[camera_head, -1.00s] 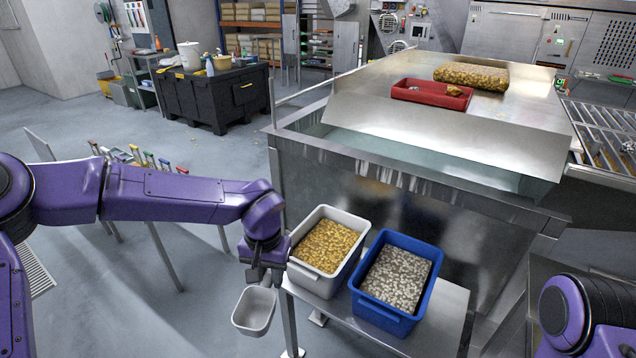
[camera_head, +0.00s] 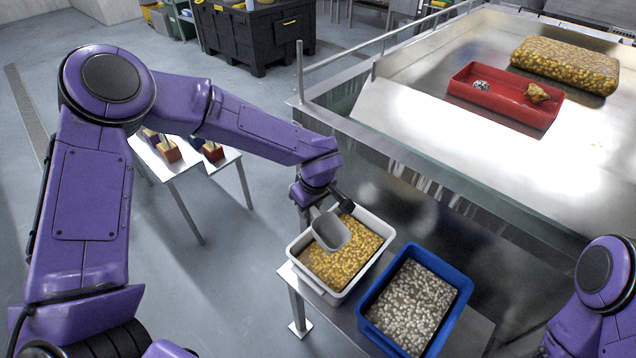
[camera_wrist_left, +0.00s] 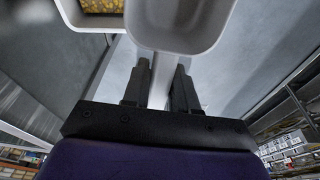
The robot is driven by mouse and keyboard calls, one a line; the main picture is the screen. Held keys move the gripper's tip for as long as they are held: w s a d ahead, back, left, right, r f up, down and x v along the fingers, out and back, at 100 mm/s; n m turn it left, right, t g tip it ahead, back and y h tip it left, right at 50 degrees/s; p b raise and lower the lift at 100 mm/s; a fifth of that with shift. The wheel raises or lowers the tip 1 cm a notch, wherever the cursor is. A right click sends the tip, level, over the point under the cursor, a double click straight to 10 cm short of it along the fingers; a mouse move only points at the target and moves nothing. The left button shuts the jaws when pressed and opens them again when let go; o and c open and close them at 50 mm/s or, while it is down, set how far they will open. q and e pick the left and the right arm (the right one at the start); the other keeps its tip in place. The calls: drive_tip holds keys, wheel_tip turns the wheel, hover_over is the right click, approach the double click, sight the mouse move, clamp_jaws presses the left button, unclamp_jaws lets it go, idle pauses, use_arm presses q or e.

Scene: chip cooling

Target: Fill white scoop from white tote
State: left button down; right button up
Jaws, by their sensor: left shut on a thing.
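The white tote (camera_head: 291,246) stands on a metal side table and holds yellow-gold pieces (camera_head: 352,262). My left gripper (camera_head: 312,205) is shut on the white scoop (camera_head: 331,231) and holds it over the tote. The scoop is tilted, and its inside looks empty. In the left wrist view my left gripper (camera_wrist_left: 160,82) has its fingers on the scoop's handle, and the scoop (camera_wrist_left: 180,20) is at the top, with the tote (camera_wrist_left: 72,16) beside it. I cannot tell whether the scoop touches the pieces. My right gripper is not in view; only part of my right arm shows.
A blue tote (camera_head: 462,283) with grey-white pieces stands just right of the white tote. Behind is a large metal table (camera_head: 420,110) with a red tray (camera_head: 505,104) and a block of gold pieces (camera_head: 566,64). A tool stand (camera_head: 181,159) is at left.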

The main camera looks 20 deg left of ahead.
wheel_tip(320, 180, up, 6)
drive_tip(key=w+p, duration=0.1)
drive_tip(key=p, duration=0.4)
use_arm(q)
drive_tip(key=w+d+f+n+g+y+b, duration=0.1)
drive_tip(key=w+f+n+g+y+b, duration=0.1)
drive_tip(key=f+n+b, duration=0.8)
wheel_tip(320, 180, down, 7)
drive_tip(key=w+g+b, duration=0.1)
drive_tip(key=b, duration=0.2)
drive_tip(key=shift+r+n, duration=0.2)
drive_tip(key=shift+n, duration=0.1)
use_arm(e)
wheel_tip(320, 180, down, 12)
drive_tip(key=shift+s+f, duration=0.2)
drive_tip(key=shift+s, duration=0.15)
use_arm(q)
drive_tip(key=shift+w+r, duration=0.1)
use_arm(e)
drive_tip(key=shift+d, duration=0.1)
use_arm(q)
wheel_tip(320, 180, up, 14)
drive_tip(key=p, duration=1.1)
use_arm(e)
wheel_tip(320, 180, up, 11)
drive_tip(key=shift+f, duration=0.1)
